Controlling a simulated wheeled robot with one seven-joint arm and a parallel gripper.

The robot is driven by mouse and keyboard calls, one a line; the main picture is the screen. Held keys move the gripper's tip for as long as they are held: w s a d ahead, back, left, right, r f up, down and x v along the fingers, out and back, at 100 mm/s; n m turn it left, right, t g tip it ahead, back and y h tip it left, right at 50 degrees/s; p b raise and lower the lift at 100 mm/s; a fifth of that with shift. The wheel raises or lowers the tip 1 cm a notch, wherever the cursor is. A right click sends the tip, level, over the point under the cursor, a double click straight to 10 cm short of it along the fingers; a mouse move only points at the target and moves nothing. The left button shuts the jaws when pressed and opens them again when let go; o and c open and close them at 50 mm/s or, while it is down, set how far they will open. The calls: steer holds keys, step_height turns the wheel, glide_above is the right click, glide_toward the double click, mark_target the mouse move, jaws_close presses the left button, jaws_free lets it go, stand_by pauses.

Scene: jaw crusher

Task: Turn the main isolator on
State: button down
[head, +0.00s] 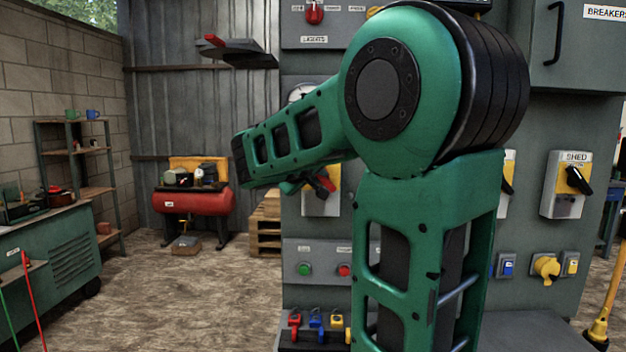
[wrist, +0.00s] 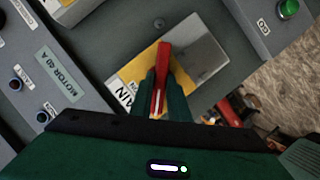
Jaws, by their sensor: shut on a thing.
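The main isolator (head: 320,206) is a pale grey and yellow box on the grey panel, partly hidden behind my arm in the head view. In the wrist view its box (wrist: 206,58) has a yellow plate with a label partly reading "MAIN". Its red handle (wrist: 164,62) stands between my fingers and slants across the box in the picture. The handle also shows in the head view (head: 326,184). My gripper (wrist: 161,88) is shut on the red handle.
Green and red push buttons (head: 305,269) sit on a panel below the isolator. A box labelled "SHED" (head: 568,186) with a black handle is at the right. In the wrist view a "MOTOR" panel (wrist: 45,80) is at left and a green "GO" button (wrist: 288,9) at upper right.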

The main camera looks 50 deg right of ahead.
steer(key=shift+a, duration=0.1)
steer(key=m+t+y, duration=0.1)
steer(key=m, duration=0.2)
steer(key=shift+s+y, duration=0.1)
steer(key=shift+y, duration=0.3)
steer(key=m+t+y, duration=0.1)
steer(key=m+t, duration=0.1)
steer(key=m, duration=0.1)
steer(key=shift+s+d+y, duration=0.15)
steer(key=shift+d+y, duration=0.05)
steer(key=shift+y, duration=0.2)
steer(key=m, duration=0.1)
steer(key=m+t+y, duration=0.1)
steer(key=m, duration=0.1)
steer(key=shift+s+d+f+t, duration=0.15)
steer(key=shift+t, duration=0.15)
steer(key=shift+s+f+m+t+y, duration=0.15)
steer(key=shift+m+t+y, duration=0.5)
steer(key=shift+m, duration=0.85)
steer(key=shift+t, duration=0.35)
steer(key=c, duration=1.7)
jaws_free()
steer(key=shift+d, duration=0.15)
steer(key=shift+r, duration=0.2)
